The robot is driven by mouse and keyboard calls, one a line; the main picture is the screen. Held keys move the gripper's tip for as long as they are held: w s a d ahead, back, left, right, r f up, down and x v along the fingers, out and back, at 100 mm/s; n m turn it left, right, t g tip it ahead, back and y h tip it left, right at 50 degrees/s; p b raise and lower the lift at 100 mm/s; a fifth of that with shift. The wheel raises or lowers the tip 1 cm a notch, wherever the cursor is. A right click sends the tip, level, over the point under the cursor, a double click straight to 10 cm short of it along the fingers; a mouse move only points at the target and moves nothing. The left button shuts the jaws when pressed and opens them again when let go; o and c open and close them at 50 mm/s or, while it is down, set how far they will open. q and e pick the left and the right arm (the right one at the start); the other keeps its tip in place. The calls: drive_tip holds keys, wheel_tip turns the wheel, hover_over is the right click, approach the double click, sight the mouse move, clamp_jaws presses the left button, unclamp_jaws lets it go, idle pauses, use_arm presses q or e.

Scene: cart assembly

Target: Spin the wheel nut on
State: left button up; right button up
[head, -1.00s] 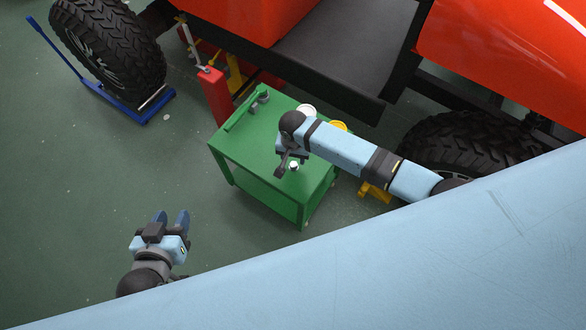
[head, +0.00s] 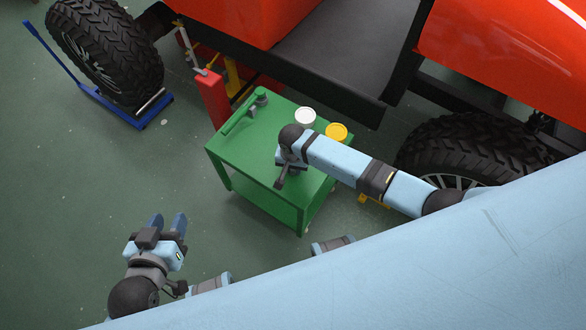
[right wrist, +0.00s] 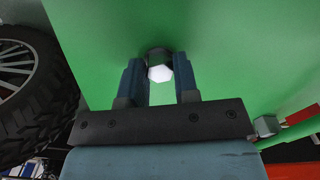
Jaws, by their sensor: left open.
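A small nut-like piece with a pale hexagonal face (right wrist: 160,73) and a dark round body shows in the right wrist view, against the green cart top (head: 236,153). My right gripper (right wrist: 160,72) has its two blue fingers on either side of it, near the tips. I cannot tell whether they press on it. In the head view my right gripper (head: 281,182) is over the cart's front part and hides the piece. My left gripper (head: 168,222) is open and empty, above the floor left of the cart. A wheel (head: 450,160) sits under the orange vehicle on the right.
A green-handled tool (head: 240,117) lies on the cart's left side. A white round container (head: 305,116) and a yellow one (head: 336,132) stand at its back right. A second wheel (head: 105,55) rests on a blue dolly (head: 150,110). A red jack stand (head: 211,97) stands behind the cart.

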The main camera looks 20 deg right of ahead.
drive_tip(key=shift+r, duration=0.1)
wheel_tip(320, 180, up, 4)
drive_tip(key=p, duration=0.5)
drive_tip(key=shift+r+p, duration=0.1)
drive_tip(key=shift+p, duration=0.2)
